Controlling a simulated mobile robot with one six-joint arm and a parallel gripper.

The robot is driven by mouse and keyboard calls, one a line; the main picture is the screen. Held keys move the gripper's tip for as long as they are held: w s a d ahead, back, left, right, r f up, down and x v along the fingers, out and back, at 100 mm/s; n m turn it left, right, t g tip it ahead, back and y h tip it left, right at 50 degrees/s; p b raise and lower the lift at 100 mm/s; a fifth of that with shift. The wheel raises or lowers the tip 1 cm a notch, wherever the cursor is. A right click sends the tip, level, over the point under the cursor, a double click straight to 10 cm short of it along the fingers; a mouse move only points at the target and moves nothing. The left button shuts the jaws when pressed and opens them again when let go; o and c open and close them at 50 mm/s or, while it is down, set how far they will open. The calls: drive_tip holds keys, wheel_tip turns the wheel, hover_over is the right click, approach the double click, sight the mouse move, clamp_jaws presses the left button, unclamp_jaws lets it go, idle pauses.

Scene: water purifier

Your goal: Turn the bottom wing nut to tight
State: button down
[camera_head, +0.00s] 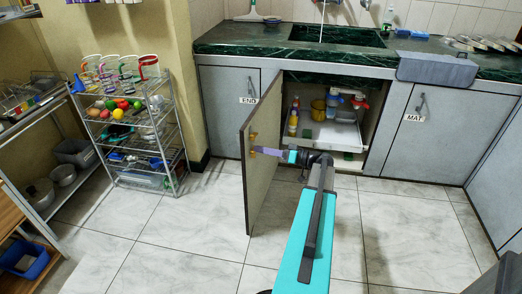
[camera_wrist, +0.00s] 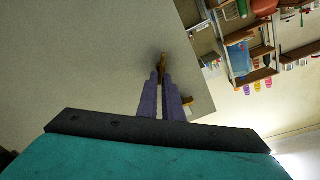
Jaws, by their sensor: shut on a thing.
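The cabinet door (camera_head: 257,190) under the sink stands open. A small brass wing nut (camera_head: 252,137) shows on the door's inner face, just above my gripper's fingertips. My gripper (camera_head: 254,150) has purple fingers and reaches the door's inner face from the right. In the wrist view my gripper (camera_wrist: 161,78) is shut on a brass wing nut (camera_wrist: 162,62) at the panel, which appears to be the bottom one. Its lower part is hidden between the fingers. Another brass piece (camera_wrist: 189,102) shows beside the right finger. How tight the held wing nut is cannot be told.
A wire rack (camera_head: 150,150) with toys and cups stands left of the door. The tiled floor between rack and door is clear.

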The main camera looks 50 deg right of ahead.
drive_tip(key=m+p, duration=0.1)
drive_tip(key=m, duration=0.1)
drive_tip(key=m+p, duration=0.1)
drive_tip(key=m, duration=0.1)
drive_tip(key=m+p, duration=0.1)
drive_tip(key=m, duration=0.1)
drive_tip(key=shift+w+d+f+p, duration=0.1)
drive_tip(key=shift+f+p, duration=0.2)
drive_tip(key=shift+p, duration=0.05)
drive_tip(key=m+p, duration=0.1)
drive_tip(key=m, duration=0.1)
drive_tip(key=m+p, duration=0.1)
drive_tip(key=m, duration=0.1)
drive_tip(key=shift+f+m+p, duration=0.3)
drive_tip(key=shift+f+p, duration=0.05)
drive_tip(key=shift+f, duration=0.1)
drive_tip(key=c, duration=1.9)
unclamp_jaws()
drive_tip(key=shift+d, duration=0.1)
drive_tip(key=p+v, duration=0.1)
drive_tip(key=v, duration=1.2)
drive_tip(key=shift+s+d, duration=0.15)
drive_tip(key=shift+s, duration=0.2)
